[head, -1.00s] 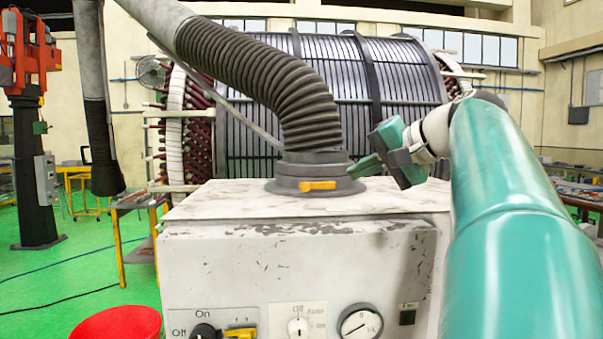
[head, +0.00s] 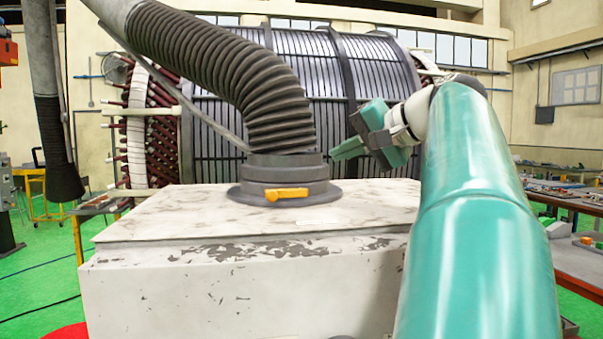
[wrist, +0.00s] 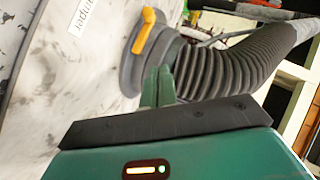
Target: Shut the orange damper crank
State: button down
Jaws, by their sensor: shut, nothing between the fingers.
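The orange damper crank (head: 287,194) sits on the front of the grey round collar (head: 284,172) where the ribbed hose meets the white cabinet top. It lies level in the head view, with its rounder end at the left. In the wrist view the crank (wrist: 146,31) stands out from the collar above the fingers. My gripper (head: 336,153) is shut and empty, to the right of the collar and a little above the cabinet top, apart from the crank. In the wrist view my gripper's green fingers (wrist: 158,86) point toward the collar.
The dark ribbed hose (head: 225,70) rises from the collar and bends up to the left. The white cabinet (head: 230,290) has a clear, scuffed top. A large stator (head: 330,90) stands behind it. A bench with parts (head: 565,205) is at the right.

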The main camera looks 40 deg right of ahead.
send_near(287, 193)
jog(key=w, duration=0.1)
jog(key=w+r, duration=0.1)
jog(key=w, duration=0.1)
jog(key=w+r, duration=0.1)
jog(key=shift+w+d, duration=0.15)
jog(key=shift+w, duration=0.1)
jog(key=shift+w+a+f, duration=0.65)
jog(key=shift+a+f, duration=0.05)
jog(key=shift+a, duration=0.25)
jog(key=shift+a+f, duration=0.2)
jog(key=shift+w+a+f, duration=0.1)
jog(key=shift+w+f, duration=0.1)
jog(key=shift+w, duration=0.15)
jog(key=shift+s, duration=0.1)
jog(key=shift+a+f+n+g, duration=0.15)
jog(key=shift+f+n+g, duration=0.05)
jog(key=shift+n+g, duration=0.1)
jog(key=shift+w+a+f, duration=0.1)
jog(key=shift+w+f, duration=0.1)
jog(key=shift+w, duration=0.05)
